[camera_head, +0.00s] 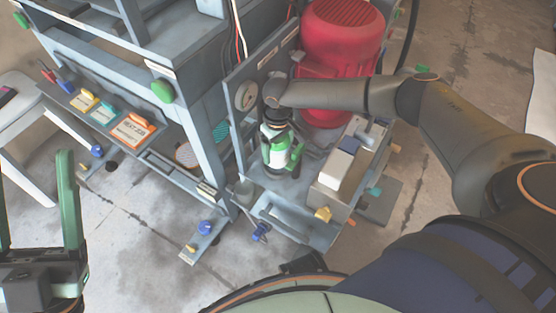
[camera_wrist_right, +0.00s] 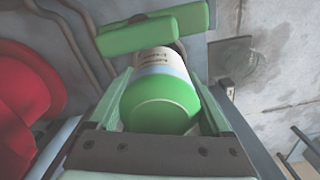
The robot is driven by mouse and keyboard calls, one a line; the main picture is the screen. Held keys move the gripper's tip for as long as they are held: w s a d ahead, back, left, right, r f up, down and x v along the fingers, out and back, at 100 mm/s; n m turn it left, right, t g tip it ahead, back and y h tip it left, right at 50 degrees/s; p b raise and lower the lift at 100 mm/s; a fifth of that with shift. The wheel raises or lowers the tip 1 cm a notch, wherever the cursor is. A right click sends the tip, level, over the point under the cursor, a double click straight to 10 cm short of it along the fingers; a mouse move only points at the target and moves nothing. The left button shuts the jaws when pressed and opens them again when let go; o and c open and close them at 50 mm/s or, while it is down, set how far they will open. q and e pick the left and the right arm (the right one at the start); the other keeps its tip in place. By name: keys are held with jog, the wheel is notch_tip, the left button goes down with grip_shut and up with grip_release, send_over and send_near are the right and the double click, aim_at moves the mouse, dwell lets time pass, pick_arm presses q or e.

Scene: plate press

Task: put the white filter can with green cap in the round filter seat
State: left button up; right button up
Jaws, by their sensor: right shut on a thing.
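The white filter can (camera_head: 278,155) is in my right gripper (camera_head: 279,152), over the grey base unit in front of the red motor. In the right wrist view the white can (camera_wrist_right: 165,65) with its green cap (camera_wrist_right: 160,103) lies between the two green fingers of my right gripper (camera_wrist_right: 163,90), the cap facing the camera. The gripper is shut on the can. I cannot make out the round filter seat or tell whether the can's lower end touches anything. My left gripper (camera_head: 36,215) is open and empty at the lower left, away from the can.
The red motor (camera_head: 340,55) stands close behind the can. An upright grey panel with a round dial (camera_head: 245,97) is to its left. A box with a white top (camera_head: 337,165) is to its right. Green bars (camera_wrist_right: 150,33) cross beyond the can in the wrist view.

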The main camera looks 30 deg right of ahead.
aim_at(278, 158)
notch_tip(278, 158, down, 4)
jog(key=shift+r+b, duration=0.2)
jog(key=shift+b, duration=0.7)
jog(key=shift+f, duration=0.2)
jog(key=shift+f, duration=0.15)
jog(key=o, duration=1.4)
jog(key=shift+o, duration=0.2)
